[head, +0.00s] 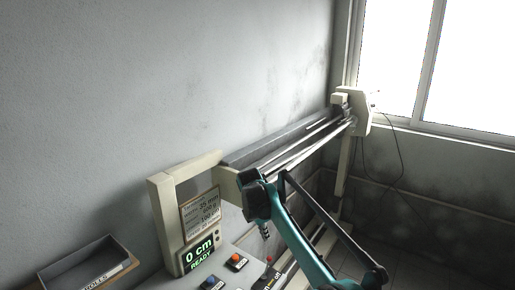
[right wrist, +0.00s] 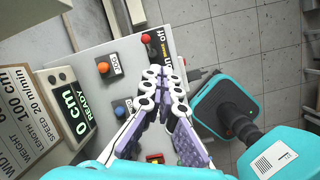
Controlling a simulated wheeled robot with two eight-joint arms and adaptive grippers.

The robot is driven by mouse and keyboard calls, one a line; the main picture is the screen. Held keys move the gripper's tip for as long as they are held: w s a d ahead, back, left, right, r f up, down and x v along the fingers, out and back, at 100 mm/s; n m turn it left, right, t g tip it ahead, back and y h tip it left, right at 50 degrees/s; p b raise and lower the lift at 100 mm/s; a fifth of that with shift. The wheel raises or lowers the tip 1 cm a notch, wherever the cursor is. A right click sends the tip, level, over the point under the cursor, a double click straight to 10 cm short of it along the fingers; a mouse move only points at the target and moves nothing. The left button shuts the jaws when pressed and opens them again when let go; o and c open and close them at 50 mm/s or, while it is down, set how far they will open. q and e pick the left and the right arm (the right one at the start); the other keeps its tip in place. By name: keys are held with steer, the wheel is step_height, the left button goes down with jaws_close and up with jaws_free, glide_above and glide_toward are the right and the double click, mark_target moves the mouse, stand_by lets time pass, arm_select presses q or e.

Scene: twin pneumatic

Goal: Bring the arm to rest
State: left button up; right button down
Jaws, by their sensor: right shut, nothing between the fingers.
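My right arm (head: 296,240) is teal and reaches in from the lower right in the head view. Its gripper (head: 265,231) hangs over the control panel and is small there. In the right wrist view the right gripper (right wrist: 163,72) has white-and-purple fingers closed together at the tips, with nothing between them. It is above the grey panel (right wrist: 100,60), near the orange button (right wrist: 103,67) and the blue button (right wrist: 120,111). Whether the fingers touch the panel is unclear. My left gripper is in neither view.
A display (head: 198,253) reads "0 cm READY" beside the panel. A long rail machine (head: 290,140) runs back toward the window. A labelled grey tray (head: 88,266) is at lower left.

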steer(key=s+d+r+m+t+y+b, duration=0.1)
steer(key=s+d+m+b, duration=0.1)
steer(key=s+d+m, duration=0.55)
steer(key=s+d+r+m+t+y+b, duration=0.15)
steer(key=s+d+m, duration=0.3)
steer(key=s, duration=0.65)
steer(key=s+d+f+m+t+b, duration=0.1)
steer(key=s+f+m+b, duration=0.1)
steer(key=s+f+m, duration=0.3)
steer(key=s+d+f+m+t+b, duration=0.1)
steer(key=s+d+f+m+b, duration=0.1)
steer(key=s+f+m, duration=0.4)
steer(key=s+f, duration=0.3)
steer(key=s, duration=0.4)
steer(key=shift+d+f, duration=0.2)
steer(key=shift+d, duration=0.05)
